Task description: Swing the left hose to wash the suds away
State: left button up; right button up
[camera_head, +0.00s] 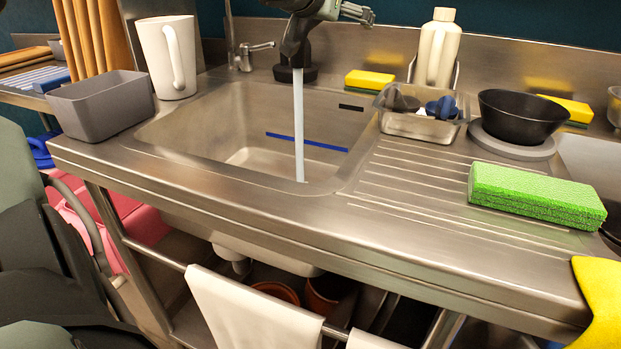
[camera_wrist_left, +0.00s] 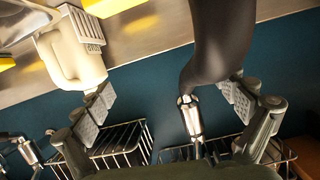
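The dark left hose (camera_head: 297,34) hangs at the top of the head view, and a stream of water (camera_head: 299,125) falls from it into the steel sink basin (camera_head: 190,125). I cannot clearly make out suds in the basin. My left gripper (camera_head: 330,10) is at the hose's upper part, partly cut off by the top edge. In the left wrist view the dark hose (camera_wrist_left: 218,45) lies between the spread fingers (camera_wrist_left: 165,95), close to the right-hand one, with a gap to the other. Contact is unclear. My right gripper is not in view.
A grey tub (camera_head: 100,105) and white pitcher (camera_head: 168,60) stand left of the basin. A bottle (camera_head: 438,48), clear container (camera_head: 415,122), black bowl (camera_head: 520,115) and green sponge (camera_head: 535,195) are right. A small tap (camera_head: 250,55) stands behind.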

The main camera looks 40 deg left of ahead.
pick_arm(q)
jog(key=shift+w+d+b, duration=1.25)
jog(key=shift+d+b, duration=0.15)
jog(key=shift+d, duration=1.6)
jog(key=v, duration=0.9)
jog(key=shift+p, duration=0.45)
